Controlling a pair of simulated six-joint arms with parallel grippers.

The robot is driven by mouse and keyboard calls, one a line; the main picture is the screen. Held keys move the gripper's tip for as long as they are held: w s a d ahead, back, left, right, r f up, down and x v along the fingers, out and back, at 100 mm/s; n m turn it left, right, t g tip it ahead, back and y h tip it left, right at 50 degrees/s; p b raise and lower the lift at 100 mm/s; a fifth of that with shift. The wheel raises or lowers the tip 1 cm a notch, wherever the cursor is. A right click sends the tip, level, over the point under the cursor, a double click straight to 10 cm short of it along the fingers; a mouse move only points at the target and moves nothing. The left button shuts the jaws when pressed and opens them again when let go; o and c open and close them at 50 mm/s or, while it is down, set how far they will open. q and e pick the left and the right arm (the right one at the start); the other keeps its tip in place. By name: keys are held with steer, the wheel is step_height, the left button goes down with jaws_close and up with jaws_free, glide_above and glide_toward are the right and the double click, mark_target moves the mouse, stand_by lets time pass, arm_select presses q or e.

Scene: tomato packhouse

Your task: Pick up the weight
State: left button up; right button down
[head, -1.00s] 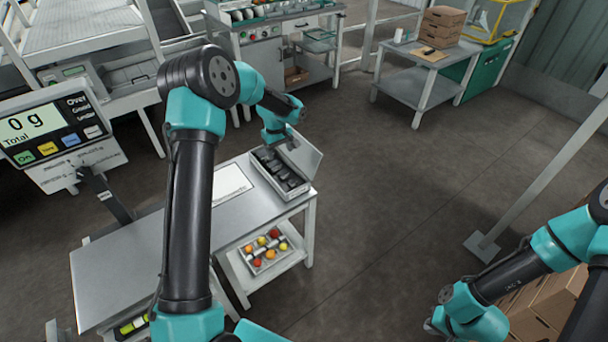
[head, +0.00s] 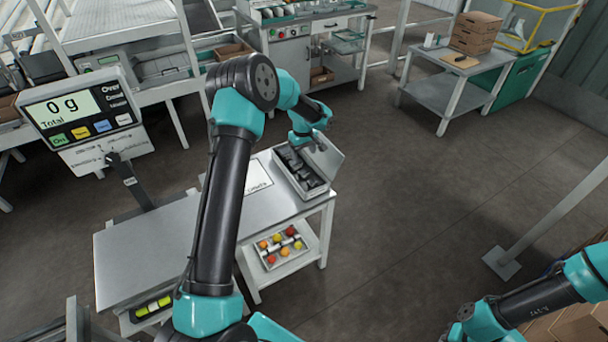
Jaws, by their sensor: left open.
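An open grey case (head: 325,187) with a black, slotted inside (head: 305,172) and its lid (head: 326,155) raised stands at the right end of the steel table (head: 150,252). I cannot make out a single weight in it; the dark shapes inside are too small and partly hidden. My left gripper (head: 298,142) is open over the back part of the case, pointing down. The picture does not show anything between its fingers, and I cannot tell whether it touches anything. My right gripper is not in view; only my right arm shows at the lower right.
A scale display (head: 82,108) reading 0 g stands at the table's left. A white sheet (head: 257,177) lies beside the case. A tray of red and yellow tomatoes (head: 280,247) sits on the lower shelf. Cardboard boxes (head: 475,33) are on a far table. The floor right of the table is clear.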

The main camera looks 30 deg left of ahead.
arm_select(q)
glide_above(304, 171)
step_height(304, 171, down, 6)
steer(key=shift+s+r, duration=0.1)
steer(key=shift+s, duration=0.05)
steer(key=shift+f, duration=2.6)
steer(key=shift+c, duration=0.2)
steer(key=c, duration=1.1)
